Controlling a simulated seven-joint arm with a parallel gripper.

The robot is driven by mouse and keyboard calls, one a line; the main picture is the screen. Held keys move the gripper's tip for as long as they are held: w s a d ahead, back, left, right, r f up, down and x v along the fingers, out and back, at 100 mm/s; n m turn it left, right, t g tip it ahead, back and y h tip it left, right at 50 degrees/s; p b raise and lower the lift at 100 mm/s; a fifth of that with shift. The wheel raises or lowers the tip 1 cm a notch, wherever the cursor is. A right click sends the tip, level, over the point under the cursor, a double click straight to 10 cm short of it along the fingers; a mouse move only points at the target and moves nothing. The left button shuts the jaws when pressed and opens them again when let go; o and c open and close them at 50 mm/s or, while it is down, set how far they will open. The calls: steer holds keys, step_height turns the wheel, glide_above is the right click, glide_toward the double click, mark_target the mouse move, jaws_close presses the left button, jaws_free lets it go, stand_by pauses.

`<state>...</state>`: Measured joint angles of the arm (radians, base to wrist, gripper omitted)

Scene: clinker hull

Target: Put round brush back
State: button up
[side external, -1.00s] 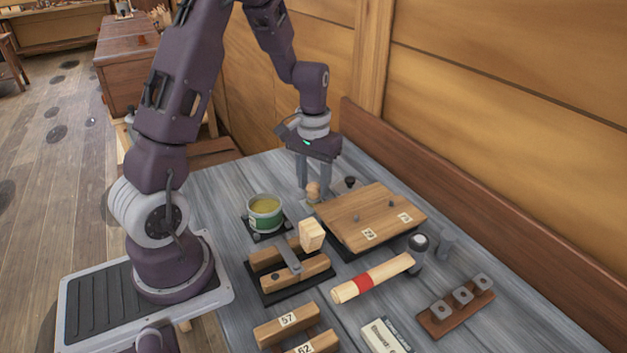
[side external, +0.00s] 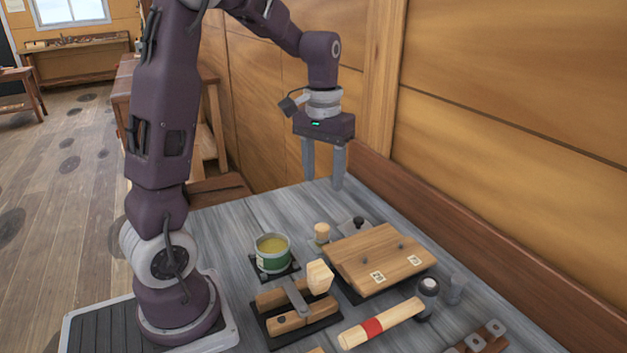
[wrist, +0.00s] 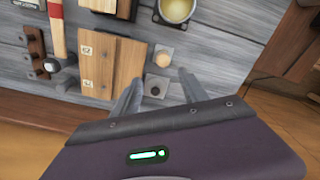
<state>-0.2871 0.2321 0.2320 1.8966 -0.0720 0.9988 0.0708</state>
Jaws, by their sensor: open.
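A short round piece with a pale wooden top, which looks like the round brush (side external: 322,231), stands upright at a small grey plate behind the wooden board. In the wrist view its round top (wrist: 163,60) sits over the grey plate. Its lower end and bristles cannot be made out. My gripper (side external: 323,182) is open and empty, above and apart from it, fingers pointing down. In the wrist view the fingers (wrist: 160,77) are spread with nothing between them.
A dark knob (side external: 358,222) stands close beside the brush. The board with number tags (side external: 380,258) lies in front. A green tin (side external: 272,254) is to the left. A wooden rack with a pale block (side external: 320,278) and a red-banded mallet (side external: 372,326) are nearer.

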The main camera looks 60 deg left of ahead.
steer(key=s+d+r+m+t, duration=0.2)
steer(key=s+d+r, duration=0.1)
steer(key=s+d, duration=0.5)
steer(key=s+d+r+m+t, duration=0.2)
steer(key=s+d+m+t, duration=0.1)
steer(key=s+d, duration=0.4)
steer(key=shift+s+d+r, duration=0.35)
steer(key=shift+s+r, duration=0.05)
steer(key=shift+s, duration=0.65)
